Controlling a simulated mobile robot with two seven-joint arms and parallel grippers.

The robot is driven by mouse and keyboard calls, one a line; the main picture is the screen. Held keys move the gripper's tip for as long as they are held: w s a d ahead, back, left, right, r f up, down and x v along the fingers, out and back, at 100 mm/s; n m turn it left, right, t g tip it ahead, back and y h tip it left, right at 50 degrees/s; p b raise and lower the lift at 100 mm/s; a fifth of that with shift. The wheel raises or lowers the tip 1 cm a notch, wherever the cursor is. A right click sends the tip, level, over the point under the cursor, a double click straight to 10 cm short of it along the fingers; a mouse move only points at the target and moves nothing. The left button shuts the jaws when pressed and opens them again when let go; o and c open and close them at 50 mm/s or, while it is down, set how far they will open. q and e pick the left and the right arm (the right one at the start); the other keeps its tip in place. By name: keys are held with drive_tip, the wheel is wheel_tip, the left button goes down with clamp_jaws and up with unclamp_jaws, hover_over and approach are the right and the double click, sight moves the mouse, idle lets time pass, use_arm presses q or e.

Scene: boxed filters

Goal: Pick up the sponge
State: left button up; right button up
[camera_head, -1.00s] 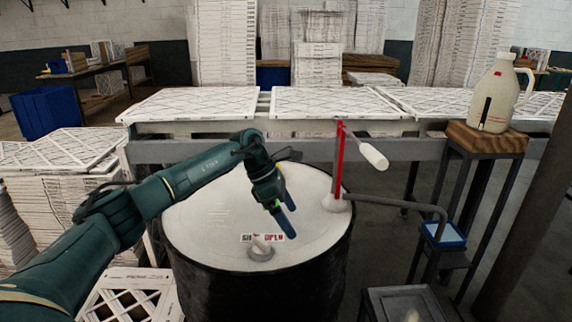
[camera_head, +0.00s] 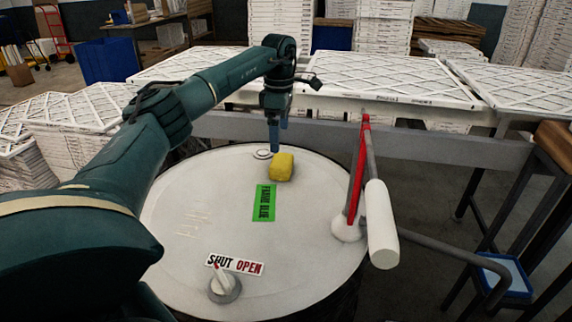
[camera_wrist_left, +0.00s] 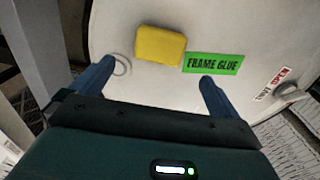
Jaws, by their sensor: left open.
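The yellow sponge (camera_head: 282,167) lies on the white lid of the drum (camera_head: 190,260), near its far side. It also shows in the left wrist view (camera_wrist_left: 160,45), beside the green "FRAME GLUE" label. My left gripper (camera_head: 276,138) points down just behind and above the sponge in the head view. In the wrist view my left gripper (camera_wrist_left: 160,85) has its two blue fingers spread wide with nothing between them. The sponge is ahead of the fingers and apart from them. My right gripper is not in view.
A red lever with a white handle (camera_head: 382,225) rises from the drum's right side. A SHUT/OPEN valve knob (camera_head: 224,284) sits at the front of the lid. A grey rail (camera_head: 420,146) and framed filters (camera_head: 375,80) stand behind. A blue tray (camera_head: 505,275) is at the right.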

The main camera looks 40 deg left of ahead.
sight(281, 160)
use_arm(q)
wheel_tip(281, 160, down, 10)
drive_tip(key=shift+w+d+r, duration=0.1)
drive_tip(key=shift+d, duration=0.05)
idle(0.3)
drive_tip(key=shift+c, duration=0.6)
drive_tip(key=c, duration=0.9)
wheel_tip(281, 160, up, 10)
drive_tip(key=shift+r, duration=0.1)
drive_tip(key=o, duration=0.5)
drive_tip(key=c, duration=0.4)
